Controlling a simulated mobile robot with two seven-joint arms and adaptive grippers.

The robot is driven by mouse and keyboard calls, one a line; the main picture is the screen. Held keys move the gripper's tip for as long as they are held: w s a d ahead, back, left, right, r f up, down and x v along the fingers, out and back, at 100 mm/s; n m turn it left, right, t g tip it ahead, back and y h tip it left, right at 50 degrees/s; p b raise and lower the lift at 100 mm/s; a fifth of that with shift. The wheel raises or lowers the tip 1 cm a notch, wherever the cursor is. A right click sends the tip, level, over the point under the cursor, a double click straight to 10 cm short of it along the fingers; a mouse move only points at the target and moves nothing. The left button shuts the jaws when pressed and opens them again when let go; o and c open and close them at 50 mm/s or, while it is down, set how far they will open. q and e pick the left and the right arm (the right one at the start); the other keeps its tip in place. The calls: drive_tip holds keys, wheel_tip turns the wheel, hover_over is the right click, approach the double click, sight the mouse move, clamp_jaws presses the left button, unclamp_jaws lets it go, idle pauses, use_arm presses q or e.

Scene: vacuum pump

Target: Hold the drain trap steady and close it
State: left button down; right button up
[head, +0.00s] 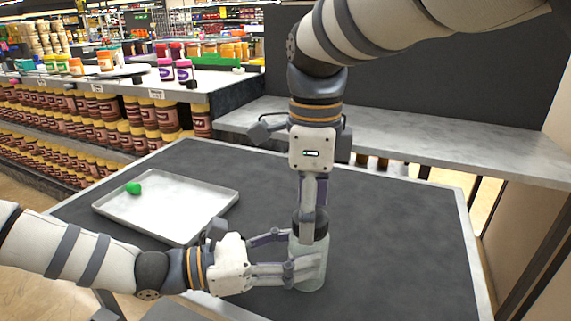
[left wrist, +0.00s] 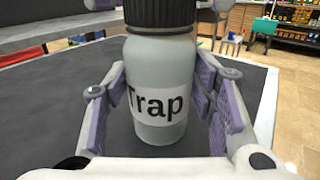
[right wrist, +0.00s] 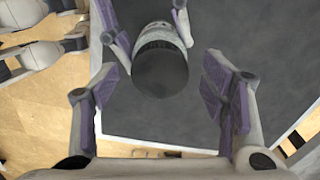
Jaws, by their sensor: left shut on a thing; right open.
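The drain trap (head: 309,262) is a pale grey-green jar with a white "Trap" label and a dark ribbed cap (left wrist: 160,12). It stands upright on the dark table, with the cap on its top. My left gripper (head: 290,254) is shut around the jar's body from the left, below the cap. My right gripper (head: 309,212) points down from above at the cap, which shows between its spread fingers in the right wrist view (right wrist: 160,68). It is open. In the head view its fingers partly hide the cap; whether the cap is fully seated is unclear.
A metal tray (head: 165,213) with a small green piece (head: 133,188) lies on the table's left side. A grey raised shelf (head: 400,145) runs along the back. The table (head: 400,240) is clear right of the jar. Store shelves with jars stand beyond.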

wheel_tip(320, 180, up, 12)
idle(0.4)
use_arm(q)
drive_tip(key=c, duration=0.6)
unclamp_jaws()
drive_tip(key=v, duration=1)
drive_tip(key=shift+s+a+r, duration=0.1)
drive_tip(key=shift+a, duration=0.25)
drive_tip(key=shift+s+a, duration=0.25)
drive_tip(key=shift+a, duration=0.3)
